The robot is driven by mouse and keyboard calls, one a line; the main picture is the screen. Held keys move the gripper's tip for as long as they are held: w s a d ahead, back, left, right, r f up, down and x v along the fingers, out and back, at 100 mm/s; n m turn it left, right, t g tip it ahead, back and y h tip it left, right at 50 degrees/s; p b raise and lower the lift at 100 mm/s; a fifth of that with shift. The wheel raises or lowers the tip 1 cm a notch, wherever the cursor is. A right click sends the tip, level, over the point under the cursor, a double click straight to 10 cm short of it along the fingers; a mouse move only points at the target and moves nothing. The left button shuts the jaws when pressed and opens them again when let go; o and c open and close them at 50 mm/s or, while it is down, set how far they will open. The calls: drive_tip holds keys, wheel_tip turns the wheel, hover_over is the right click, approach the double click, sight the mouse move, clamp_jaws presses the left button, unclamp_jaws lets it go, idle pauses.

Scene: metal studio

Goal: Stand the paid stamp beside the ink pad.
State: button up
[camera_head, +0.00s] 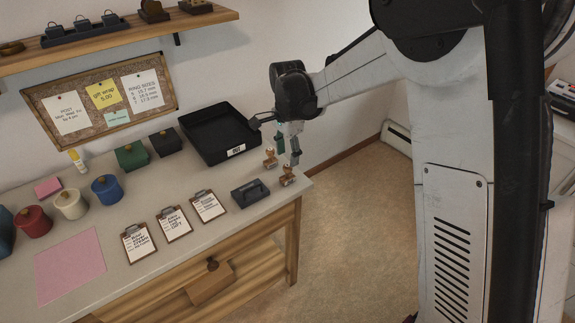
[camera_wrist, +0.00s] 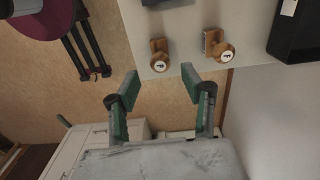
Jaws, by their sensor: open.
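Two small wooden stamps with round, pale-marked knobs are at the table's right end. The front stamp (camera_head: 287,178) and the back stamp (camera_head: 270,159) both look upright in the head view. In the wrist view the front one (camera_wrist: 159,58) is just beyond the gap between my fingertips, and the back one (camera_wrist: 219,48) is to its right. Their marks are too small to tell which is the paid stamp. A dark block with a raised top (camera_head: 250,193), perhaps the ink pad, lies left of the front stamp. My gripper (camera_head: 287,151) is open and empty near the stamps; it also shows in the wrist view (camera_wrist: 160,79).
Three clipboards (camera_head: 174,224) lie left of the dark block. Green (camera_head: 131,156) and black (camera_head: 165,143) boxes stand farther back. The table's right edge is close to the stamps.

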sight(288, 166)
drive_tip(key=shift+r, duration=1.5)
drive_tip(key=shift+s+d+r, duration=0.1)
drive_tip(key=shift+r, duration=0.05)
drive_tip(key=s+d+r+n+t, duration=0.3)
drive_tip(key=s+d+r+n, duration=0.2)
drive_tip(key=s+d+r, duration=0.7)
drive_tip(key=s+d+n+t, duration=0.2)
drive_tip(key=s+d+n, duration=0.1)
drive_tip(key=s, duration=0.6)
drive_tip(key=s+d+f+n+t, duration=0.1)
drive_tip(key=s+d+n+t, duration=0.1)
drive_tip(key=s, duration=0.6)
drive_tip(key=shift+s+d+n, duration=0.35)
drive_tip(key=shift+d+n, duration=0.15)
drive_tip(key=shift+d, duration=0.5)
